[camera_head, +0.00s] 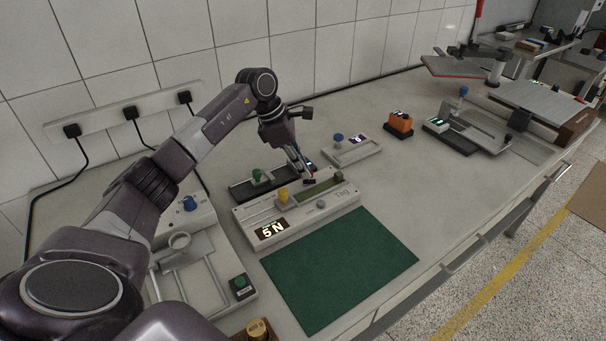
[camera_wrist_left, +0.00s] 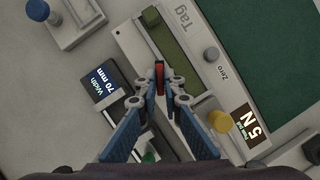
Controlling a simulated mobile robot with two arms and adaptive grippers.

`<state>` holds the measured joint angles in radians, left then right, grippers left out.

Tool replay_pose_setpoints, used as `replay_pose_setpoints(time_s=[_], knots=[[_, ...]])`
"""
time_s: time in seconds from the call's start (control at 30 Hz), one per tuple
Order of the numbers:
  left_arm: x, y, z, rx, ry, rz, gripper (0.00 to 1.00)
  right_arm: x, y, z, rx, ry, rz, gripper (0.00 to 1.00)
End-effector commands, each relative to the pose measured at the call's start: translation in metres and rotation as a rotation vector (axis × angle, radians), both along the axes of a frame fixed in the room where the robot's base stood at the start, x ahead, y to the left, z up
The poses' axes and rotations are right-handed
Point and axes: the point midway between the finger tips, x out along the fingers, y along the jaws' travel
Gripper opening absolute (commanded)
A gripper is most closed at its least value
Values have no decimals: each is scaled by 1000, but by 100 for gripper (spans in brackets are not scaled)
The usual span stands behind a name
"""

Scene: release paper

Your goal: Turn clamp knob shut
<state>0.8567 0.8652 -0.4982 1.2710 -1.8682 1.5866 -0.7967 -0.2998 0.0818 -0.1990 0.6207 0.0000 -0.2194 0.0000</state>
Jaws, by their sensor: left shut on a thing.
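My left gripper (camera_head: 307,178) reaches down over the back edge of a pale grey device. In the left wrist view, my left gripper (camera_wrist_left: 160,92) has its fingertips close together on a small red piece (camera_wrist_left: 160,75), seen edge-on. It may be the clamp knob; its lower part is hidden. The pale device (camera_head: 250,215) carries a "5 N" display (camera_head: 271,229), a yellow knob (camera_head: 283,195), a grey zero knob (camera_head: 321,204) and a green strip (camera_head: 318,188). My right gripper is not in view.
A dark unit with a green knob (camera_head: 257,175) stands behind the device. A unit with a blue knob (camera_head: 338,139) stands at the back right. A green mat (camera_head: 340,265) lies bare in front. An orange block (camera_head: 399,124) stands farther right. Sockets and cables line the wall.

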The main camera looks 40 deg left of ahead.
Motion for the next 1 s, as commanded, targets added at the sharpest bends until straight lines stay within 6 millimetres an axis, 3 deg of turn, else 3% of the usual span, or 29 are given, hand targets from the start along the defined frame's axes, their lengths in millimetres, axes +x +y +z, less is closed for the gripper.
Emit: replay_pose_setpoints(time_s=[1.0], knots=[[7, 0, 2, 0, -5, -906, 0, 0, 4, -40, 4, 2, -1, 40]])
